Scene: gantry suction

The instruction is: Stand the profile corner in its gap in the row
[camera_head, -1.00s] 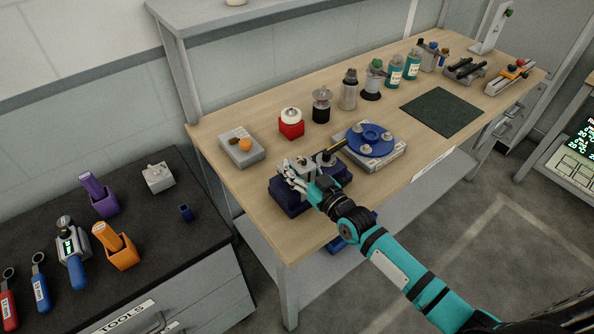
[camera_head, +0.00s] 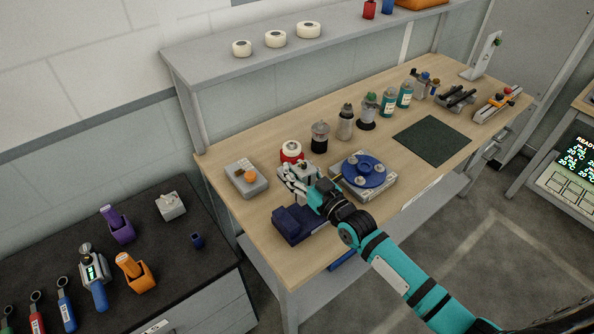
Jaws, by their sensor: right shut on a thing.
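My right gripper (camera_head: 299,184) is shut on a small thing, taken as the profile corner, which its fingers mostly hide. It is over the workbench's front left part, beyond the dark blue block (camera_head: 290,226) and just in front of the red holder with a white top (camera_head: 291,153). A row on the bench runs from that holder through a dark jar (camera_head: 320,138), a grey bottle (camera_head: 345,122), a black-based bottle (camera_head: 368,110) and two teal bottles (camera_head: 388,103). I cannot tell which space is the corner's gap. My left gripper is not in view.
A dark mat (camera_head: 434,140) lies farther right. A shelf with white rolls (camera_head: 275,39) overhangs the bench's back.

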